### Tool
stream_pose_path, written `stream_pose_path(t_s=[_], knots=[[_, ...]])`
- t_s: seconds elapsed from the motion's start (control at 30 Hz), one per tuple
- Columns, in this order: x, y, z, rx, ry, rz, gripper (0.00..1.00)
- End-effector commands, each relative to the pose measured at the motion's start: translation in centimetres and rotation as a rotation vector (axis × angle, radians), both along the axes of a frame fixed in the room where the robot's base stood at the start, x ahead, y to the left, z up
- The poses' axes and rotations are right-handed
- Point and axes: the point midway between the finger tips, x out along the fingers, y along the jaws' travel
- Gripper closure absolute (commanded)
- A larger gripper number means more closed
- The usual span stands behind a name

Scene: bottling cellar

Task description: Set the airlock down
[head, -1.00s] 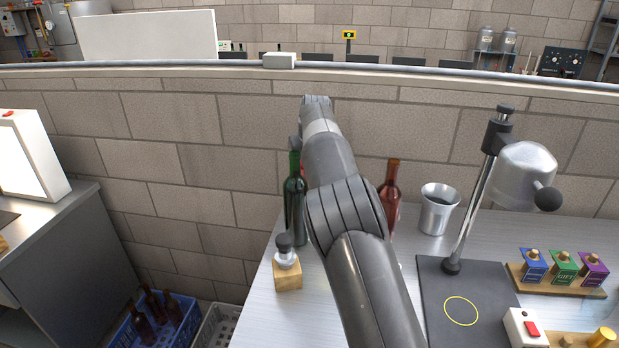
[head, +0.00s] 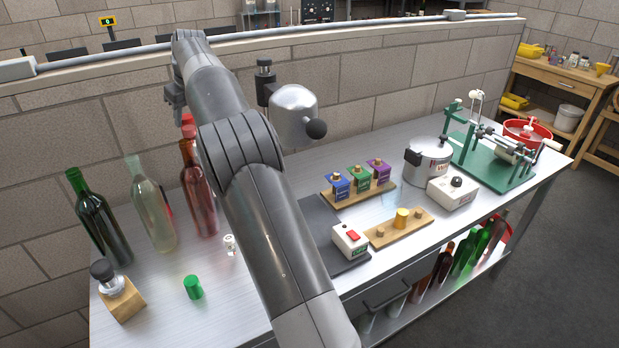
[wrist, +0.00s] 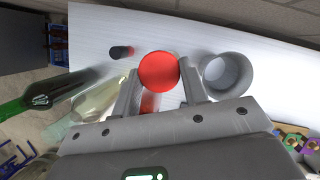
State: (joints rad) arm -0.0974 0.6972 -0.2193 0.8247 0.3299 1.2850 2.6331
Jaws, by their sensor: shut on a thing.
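My gripper (wrist: 160,78) is shut on a round red-topped thing, which I take to be the airlock (wrist: 158,71). In the wrist view its red disc fills the space between the two fingers, with a clear rim behind it. In the head view the gripper (head: 176,98) is at the far end of my arm, above the bench's back left part, and partly hidden. A bit of red shows below it, beside the brown-red bottle's neck (head: 187,150). I cannot tell how far the airlock is above the bench (head: 150,318).
A green bottle (head: 100,225) and a clear bottle (head: 152,205) stand left of the brown-red one. A metal cup (wrist: 226,73) stands right of the gripper. A green stopper (head: 193,287) and a wooden block (head: 122,303) are in front. My arm hides part of the dark mat (head: 322,222).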

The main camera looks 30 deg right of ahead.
Motion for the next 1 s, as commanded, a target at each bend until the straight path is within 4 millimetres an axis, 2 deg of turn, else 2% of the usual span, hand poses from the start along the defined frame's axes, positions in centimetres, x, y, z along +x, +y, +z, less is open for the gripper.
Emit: stream_pose_path(t_s=[0.03,0.1,0.3,0.4,0.67,0.8,1.0], knots=[[-0.4,-2.6,0.9,0.001,-0.002,-0.011,0.95],[-1.0,-5.6,1.9,0.0,-0.003,-0.016,0.95],[-3.3,-12.8,4.3,0.001,-0.002,-0.026,0.95],[-4.5,-16.3,4.7,0.001,0.0,-0.036,0.95],[-8.0,-26.7,1.3,0.003,0.004,-0.098,0.95],[-10.8,-32.6,-0.7,0.003,0.004,-0.137,0.95],[-13.1,-38.8,-4.4,0.005,0.004,-0.242,0.95]])
